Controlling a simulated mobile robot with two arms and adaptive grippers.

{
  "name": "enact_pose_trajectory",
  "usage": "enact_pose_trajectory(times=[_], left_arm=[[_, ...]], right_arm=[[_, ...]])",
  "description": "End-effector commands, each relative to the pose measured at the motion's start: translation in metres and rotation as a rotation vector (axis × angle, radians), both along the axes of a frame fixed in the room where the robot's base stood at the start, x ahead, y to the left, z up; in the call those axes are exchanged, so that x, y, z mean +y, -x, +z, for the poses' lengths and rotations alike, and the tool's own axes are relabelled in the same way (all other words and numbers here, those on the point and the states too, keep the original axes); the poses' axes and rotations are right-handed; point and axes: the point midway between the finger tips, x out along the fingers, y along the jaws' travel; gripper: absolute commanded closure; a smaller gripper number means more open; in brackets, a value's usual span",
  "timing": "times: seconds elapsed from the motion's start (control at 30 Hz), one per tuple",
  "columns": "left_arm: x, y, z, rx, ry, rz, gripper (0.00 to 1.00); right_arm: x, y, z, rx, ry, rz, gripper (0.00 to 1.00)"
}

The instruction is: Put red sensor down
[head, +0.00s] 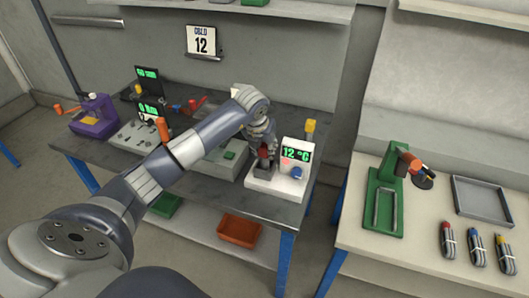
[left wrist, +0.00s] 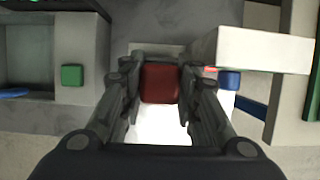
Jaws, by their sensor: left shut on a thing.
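My left gripper (head: 264,160) is shut on the red sensor (left wrist: 160,83), which shows as a dark red block between the two fingers in the left wrist view. In the head view the sensor (head: 263,153) is a small red patch, mostly hidden by the gripper. Both are over the left part of the white station (head: 262,184) with the green "12 °C" display (head: 297,153). Its white base (left wrist: 158,125) shows below the sensor in the left wrist view. Whether the sensor touches the base cannot be told. My right gripper is not in view.
A blue knob (head: 297,173) is on the station, right of the gripper. A grey unit with a green button (left wrist: 72,75) stands to the left. A yellow-topped post (head: 310,127) stands behind. Another table holds a green press (head: 385,205) and a grey tray (head: 482,198).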

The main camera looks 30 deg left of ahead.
Motion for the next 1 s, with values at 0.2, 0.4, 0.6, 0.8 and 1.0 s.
enact_pose_trajectory(times=[0.2, 0.4, 0.6, 0.8, 1.0], left_arm=[[-0.001, 0.000, -0.025, 0.001, 0.001, -0.001, 0.95], [0.000, 0.000, -0.025, 0.000, 0.001, -0.001, 0.95], [0.000, 0.000, -0.028, 0.000, 0.001, -0.001, 0.62], [0.000, 0.000, -0.028, 0.001, 0.000, -0.001, 0.62], [0.000, 0.000, -0.023, 0.001, 0.001, -0.001, 0.62]], right_arm=[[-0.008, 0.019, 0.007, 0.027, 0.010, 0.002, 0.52], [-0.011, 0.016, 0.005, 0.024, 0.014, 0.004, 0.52], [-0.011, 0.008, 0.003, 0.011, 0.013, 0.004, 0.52], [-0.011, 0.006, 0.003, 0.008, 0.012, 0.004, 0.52], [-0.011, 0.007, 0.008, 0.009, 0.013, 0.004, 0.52]])
